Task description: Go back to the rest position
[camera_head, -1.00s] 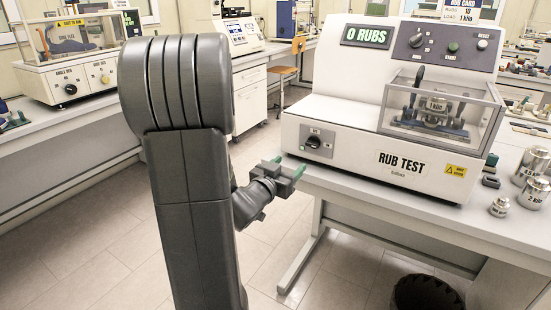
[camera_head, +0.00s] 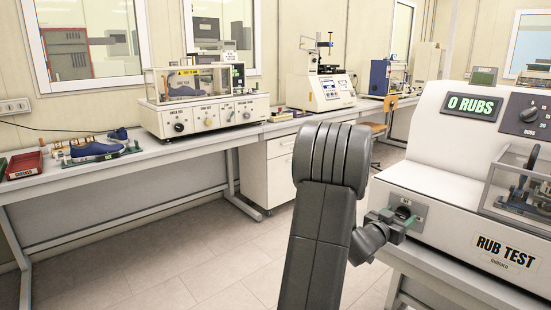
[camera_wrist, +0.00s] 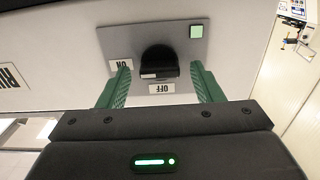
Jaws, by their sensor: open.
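My gripper (camera_head: 398,220) is open and empty, at the end of my dark grey arm, in front of the rub tester (camera_head: 440,215). In the wrist view its two green fingers (camera_wrist: 160,78) stand apart. The black rotary knob (camera_wrist: 158,62) shows between and beyond the fingertips, on a grey plate with ON and OFF labels; I cannot tell whether the fingers touch it. The display (camera_head: 472,107) reads 0 RUBS. No rest position is marked in view.
The rub tester's bench (camera_head: 440,268) is at the right, close to my gripper. A long bench (camera_head: 120,172) along the left wall holds a flex machine (camera_head: 205,115), a blue shoe (camera_head: 95,150) and a red tray (camera_head: 24,165). The floor (camera_head: 150,275) between is clear.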

